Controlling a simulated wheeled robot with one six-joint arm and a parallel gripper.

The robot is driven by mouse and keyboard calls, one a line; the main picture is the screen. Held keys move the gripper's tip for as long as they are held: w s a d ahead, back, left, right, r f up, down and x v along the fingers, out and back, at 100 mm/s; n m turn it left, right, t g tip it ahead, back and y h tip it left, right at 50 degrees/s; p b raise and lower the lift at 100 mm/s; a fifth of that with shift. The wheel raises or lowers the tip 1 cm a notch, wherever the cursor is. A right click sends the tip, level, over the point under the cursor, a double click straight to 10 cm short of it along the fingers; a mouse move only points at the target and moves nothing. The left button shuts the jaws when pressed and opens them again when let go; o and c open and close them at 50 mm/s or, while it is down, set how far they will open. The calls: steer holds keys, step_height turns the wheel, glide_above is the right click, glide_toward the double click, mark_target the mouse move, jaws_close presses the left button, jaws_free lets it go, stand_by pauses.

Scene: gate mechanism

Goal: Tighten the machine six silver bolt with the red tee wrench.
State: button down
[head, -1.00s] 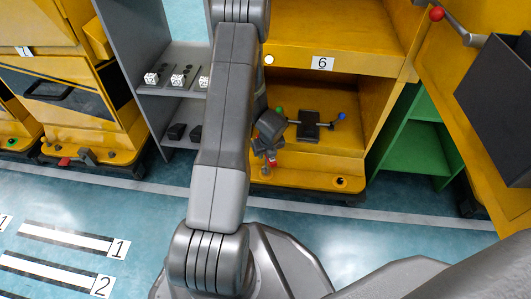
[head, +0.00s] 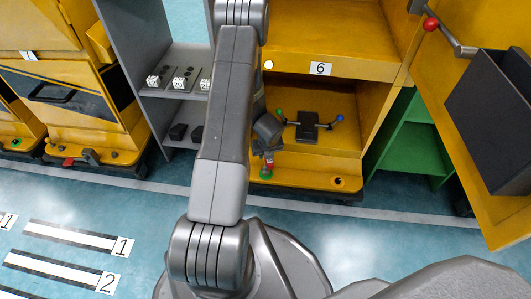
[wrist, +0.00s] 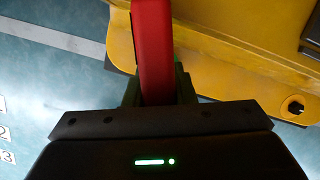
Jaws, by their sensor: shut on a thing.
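Machine six is the yellow cabinet with the label 6 (head: 320,69) in the head view. My gripper (head: 267,159) is at the left front of its lower ledge, partly behind my arm. It is shut on the red tee wrench (wrist: 155,45), which runs up from between the jaws in the wrist view.
A dark round fitting (head: 338,182) is at the ledge's right front. Behind is a black block with a green-knobbed and blue-knobbed handle (head: 307,125). A grey shelf (head: 172,92) stands left, a green one (head: 412,145) right. An open yellow panel with a dark box (head: 490,120) hangs at right.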

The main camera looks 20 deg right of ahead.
steer(key=shift+r, duration=0.1)
steer(key=shift+r+p, duration=0.5)
steer(key=shift+p, duration=0.15)
steer(key=shift+r, duration=0.1)
step_height(320, 180, up, 5)
steer(key=p, duration=0.5)
steer(key=shift+p, duration=0.4)
